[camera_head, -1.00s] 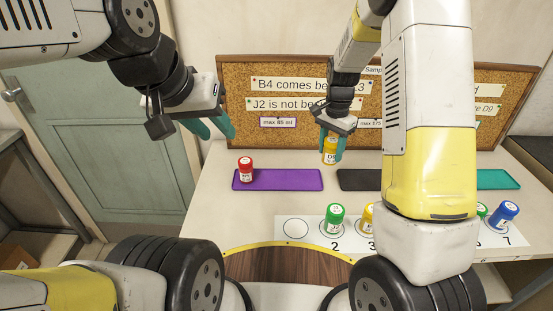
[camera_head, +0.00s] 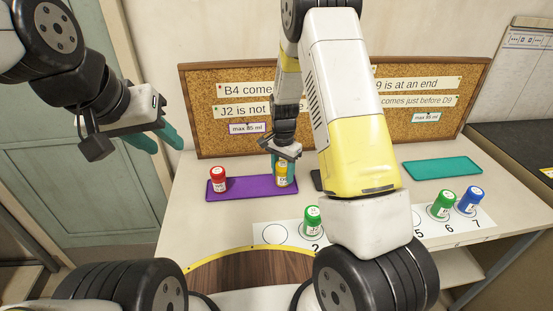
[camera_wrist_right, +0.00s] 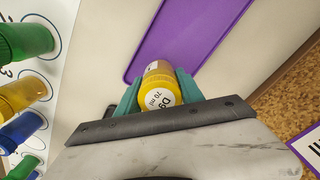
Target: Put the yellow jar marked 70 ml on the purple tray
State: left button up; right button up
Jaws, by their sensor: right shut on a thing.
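The yellow jar (camera_head: 281,174) is upright in my right gripper (camera_head: 282,166), at the right end of the purple tray (camera_head: 240,191). In the right wrist view its lid (camera_wrist_right: 158,98) reads D9, 70 ml, and it sits between the green fingers, which are shut on it. The purple tray (camera_wrist_right: 190,38) lies just beyond the jar there. Whether the jar touches the tray I cannot tell. A red jar (camera_head: 218,179) stands on the tray's left part. My left gripper (camera_head: 156,140) is raised at the left, empty, fingers apart.
A green jar (camera_head: 312,220) stands on the numbered strip, with another green jar (camera_head: 443,204) and a blue jar (camera_head: 470,200) at its right end. A teal tray (camera_head: 442,168) lies at right. A corkboard (camera_head: 205,85) stands behind. My right arm hides the middle.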

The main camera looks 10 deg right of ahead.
jog(key=shift+f, duration=0.25)
jog(key=o, duration=1.4)
jog(key=shift+r, duration=0.15)
notch_tip(320, 180, up, 12)
jog(key=shift+f, duration=0.1)
jog(key=s+d+r+n+t+y, duration=0.1)
jog(key=s+r+n, duration=0.1)
jog(key=s+r, duration=0.5)
jog(key=s+r+n+t, duration=0.1)
jog(key=s+r+n, duration=0.1)
jog(key=s+r, duration=0.2)
jog(key=s+d+r+n+t, duration=0.1)
jog(key=s+r+n+t, duration=0.1)
jog(key=s, duration=0.6)
jog(key=s+r+n+t+y, duration=0.1)
jog(key=s+r+n+t, duration=0.1)
jog(key=s+r, duration=0.4)
jog(key=shift+d+r+n, duration=0.25)
jog(key=shift+r+n, duration=0.2)
jog(key=shift+n, duration=0.35)
